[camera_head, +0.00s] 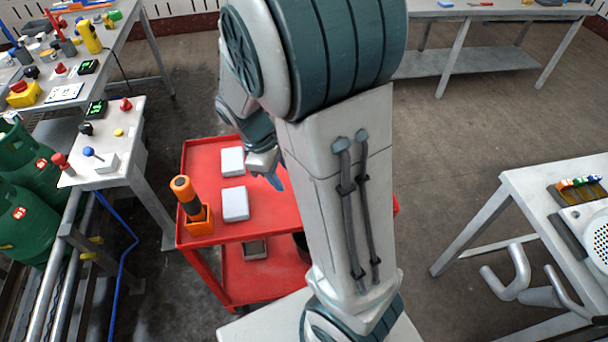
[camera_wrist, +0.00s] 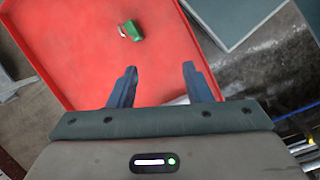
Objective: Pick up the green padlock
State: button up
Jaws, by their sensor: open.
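The green padlock (camera_wrist: 133,30) lies on a red surface (camera_wrist: 70,60) in the wrist view, ahead of my gripper and a little left of the gap between the fingers. Its small pale shackle points left. My gripper (camera_wrist: 157,82) is open and empty, with its two blue fingers apart and short of the padlock. In the head view my gripper (camera_head: 275,178) shows over the red cart (camera_head: 205,158), mostly hidden by my arm. I cannot make out the padlock in the head view.
Two white boxes (camera_head: 235,203) and an orange-and-black tool in an orange holder (camera_head: 198,218) stand on the cart. A control bench (camera_head: 125,150) and green gas cylinders (camera_head: 30,215) are at left. A white table (camera_head: 530,205) is at right. Floor between is clear.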

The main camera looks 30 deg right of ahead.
jog(key=w+d+f+n+h, duration=0.1)
jog(key=d+f, duration=0.1)
jog(key=f, duration=0.1)
jog(key=d+f+n+h+p, duration=0.1)
jog(key=d+f+n, duration=0.1)
jog(key=f, duration=0.1)
jog(key=w+d+f+n+h, duration=0.1)
jog(key=d+f+n, duration=0.1)
jog(key=f, duration=0.2)
jog(key=shift+w+g+p, duration=0.3)
jog(key=shift+w+g, duration=0.05)
jog(key=shift+g, duration=0.05)
jog(key=shift+p+x, duration=0.45)
jog(key=shift+x, duration=2.65)
grip_shut()
